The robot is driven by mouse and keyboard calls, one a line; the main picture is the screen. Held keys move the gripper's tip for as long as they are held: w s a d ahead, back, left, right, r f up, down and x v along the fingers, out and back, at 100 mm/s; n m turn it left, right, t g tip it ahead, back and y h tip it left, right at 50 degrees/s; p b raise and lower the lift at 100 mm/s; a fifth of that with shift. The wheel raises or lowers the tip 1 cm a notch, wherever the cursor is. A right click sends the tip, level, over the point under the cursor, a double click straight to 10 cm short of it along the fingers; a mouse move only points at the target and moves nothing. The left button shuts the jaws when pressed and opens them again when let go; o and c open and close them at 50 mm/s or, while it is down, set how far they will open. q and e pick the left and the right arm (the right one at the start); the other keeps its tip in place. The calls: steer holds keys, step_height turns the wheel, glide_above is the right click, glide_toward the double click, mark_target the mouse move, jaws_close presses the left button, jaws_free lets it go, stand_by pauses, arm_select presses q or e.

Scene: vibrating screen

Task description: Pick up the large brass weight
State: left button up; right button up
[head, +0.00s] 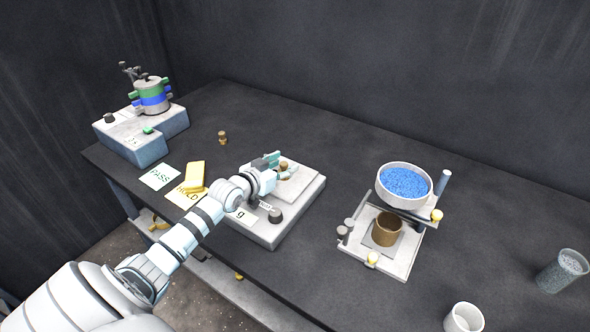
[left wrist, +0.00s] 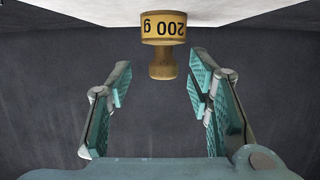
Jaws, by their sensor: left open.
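A brass weight (head: 284,165) sits on the plate of the bench scale (head: 268,232), partly hidden by my left gripper. My left gripper (head: 276,167) is at the scale plate. Its teal fingers (left wrist: 163,88) are spread open on both sides of the knob's line, with clear gaps and nothing held. Another brass weight (head: 222,138) stands on the dark table behind the scale. My right gripper is not in view.
A sieve shaker (head: 130,135) stands at the back left. PASS (head: 159,177) and HOLD (head: 184,198) cards lie near the scale, with a yellow object (head: 195,175) by HOLD. A stand with a blue-filled bowl (head: 404,184), a white cup (head: 464,318) and a grey beaker (head: 563,270) are right.

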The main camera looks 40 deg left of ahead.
arm_select(q)
steer(key=shift+w+a+f, duration=0.4)
steer(key=shift+w+f, duration=0.2)
steer(key=shift+f, duration=0.05)
steer(key=shift+w, duration=0.15)
steer(key=shift+c, duration=0.2)
steer(key=shift+d, duration=0.1)
steer(key=c, duration=0.3)
steer(key=shift+s+d+r, duration=0.15)
steer(key=shift+s+r, duration=0.1)
steer(key=shift+s, duration=0.1)
steer(key=c, duration=0.7)
jaws_close()
steer(key=shift+w+d, duration=0.1)
steer(key=shift+w, duration=0.05)
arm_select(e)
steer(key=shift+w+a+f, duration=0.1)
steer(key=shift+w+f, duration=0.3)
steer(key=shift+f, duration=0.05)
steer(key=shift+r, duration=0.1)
